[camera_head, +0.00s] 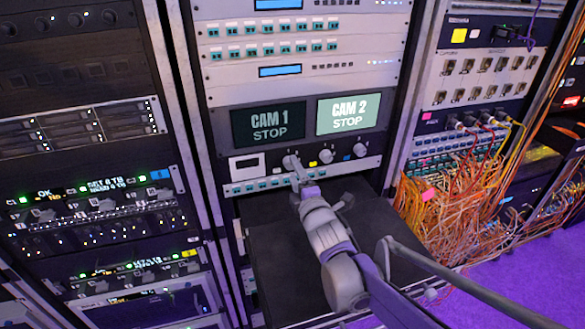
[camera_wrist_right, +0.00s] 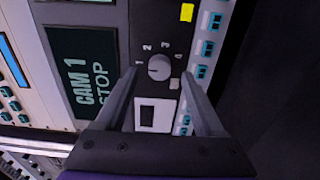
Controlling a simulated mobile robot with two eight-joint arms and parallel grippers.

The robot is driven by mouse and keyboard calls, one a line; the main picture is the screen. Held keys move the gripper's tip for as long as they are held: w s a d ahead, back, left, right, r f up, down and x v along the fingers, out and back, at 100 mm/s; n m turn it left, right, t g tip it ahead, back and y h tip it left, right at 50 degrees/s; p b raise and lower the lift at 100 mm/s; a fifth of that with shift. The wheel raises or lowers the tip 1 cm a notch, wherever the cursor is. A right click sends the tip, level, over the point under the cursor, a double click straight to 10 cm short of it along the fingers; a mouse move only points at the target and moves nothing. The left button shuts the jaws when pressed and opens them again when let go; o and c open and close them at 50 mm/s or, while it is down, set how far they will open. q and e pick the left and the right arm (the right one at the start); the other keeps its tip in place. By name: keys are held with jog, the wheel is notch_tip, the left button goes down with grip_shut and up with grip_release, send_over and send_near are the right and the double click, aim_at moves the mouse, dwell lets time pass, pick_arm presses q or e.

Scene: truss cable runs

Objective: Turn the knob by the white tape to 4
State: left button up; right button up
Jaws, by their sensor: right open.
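The grey round knob (camera_wrist_right: 159,67) is in the middle of the right wrist view, with the marks 1, 2, 3 and 4 around it. A small white tape patch (camera_wrist_right: 174,84) sits beside it. Which mark the knob points to is too small to tell. In the head view this knob (camera_head: 289,160) is the leftmost of three on the panel below the screens. My right gripper (camera_wrist_right: 159,72) is open, one finger on each side of the knob in the picture; I cannot tell whether they touch it. It comes from below in the head view (camera_head: 299,174). My left gripper is not in view.
Two more knobs sit to the right, by yellow tape (camera_head: 313,164) and blue tape (camera_head: 347,158). The CAM 1 screen (camera_head: 268,124) and CAM 2 screen (camera_head: 347,114) both read STOP. A row of teal buttons (camera_head: 263,184) runs below. Loose orange cables (camera_head: 455,210) hang at right.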

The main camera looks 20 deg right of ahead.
jog(key=shift+w, duration=1.15)
grip_shut()
